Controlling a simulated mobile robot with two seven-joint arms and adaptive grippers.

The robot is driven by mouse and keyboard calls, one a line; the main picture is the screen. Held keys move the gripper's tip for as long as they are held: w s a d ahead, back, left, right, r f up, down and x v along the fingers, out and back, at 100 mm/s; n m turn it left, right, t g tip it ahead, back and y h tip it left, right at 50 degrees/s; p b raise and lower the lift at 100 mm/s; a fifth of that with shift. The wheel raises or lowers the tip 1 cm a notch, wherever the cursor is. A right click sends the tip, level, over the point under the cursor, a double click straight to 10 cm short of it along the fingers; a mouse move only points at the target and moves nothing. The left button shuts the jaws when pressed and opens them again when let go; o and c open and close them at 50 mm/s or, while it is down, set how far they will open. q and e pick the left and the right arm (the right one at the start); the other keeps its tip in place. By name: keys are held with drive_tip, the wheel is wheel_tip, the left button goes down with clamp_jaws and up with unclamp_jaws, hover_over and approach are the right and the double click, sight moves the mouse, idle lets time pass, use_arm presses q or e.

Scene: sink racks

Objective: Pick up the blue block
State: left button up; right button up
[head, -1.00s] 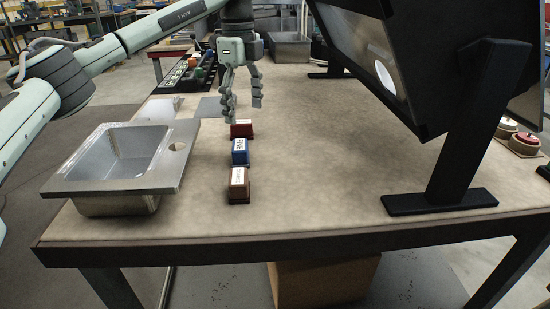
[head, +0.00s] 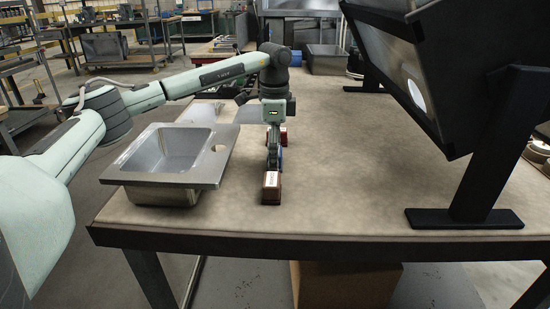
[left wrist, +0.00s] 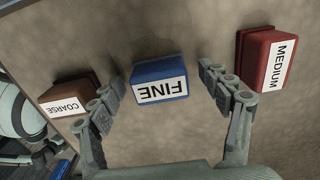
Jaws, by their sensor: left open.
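The blue block (left wrist: 158,72), with a white label reading FINE, sits on the table in the middle of the left wrist view. In the head view only a sliver of the blue block (head: 282,158) shows behind my gripper. My left gripper (head: 274,163) points down over it in the head view. In the left wrist view my left gripper (left wrist: 160,82) is open, one finger on each side of the blue block, with small gaps showing. My right gripper is not in view.
A brown block (head: 271,188) labelled COARSE and a red block (left wrist: 270,58) labelled MEDIUM flank the blue one closely. A metal sink (head: 168,160) lies left of the blocks. A dark panel on a black stand (head: 480,160) is at right. The table between is clear.

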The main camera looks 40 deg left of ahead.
use_arm(q)
drive_tip(key=shift+f, duration=0.15)
drive_tip(key=c, duration=1.3)
drive_tip(key=shift+o, duration=0.2)
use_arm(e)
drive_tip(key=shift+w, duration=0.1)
use_arm(q)
drive_tip(key=shift+r, duration=0.2)
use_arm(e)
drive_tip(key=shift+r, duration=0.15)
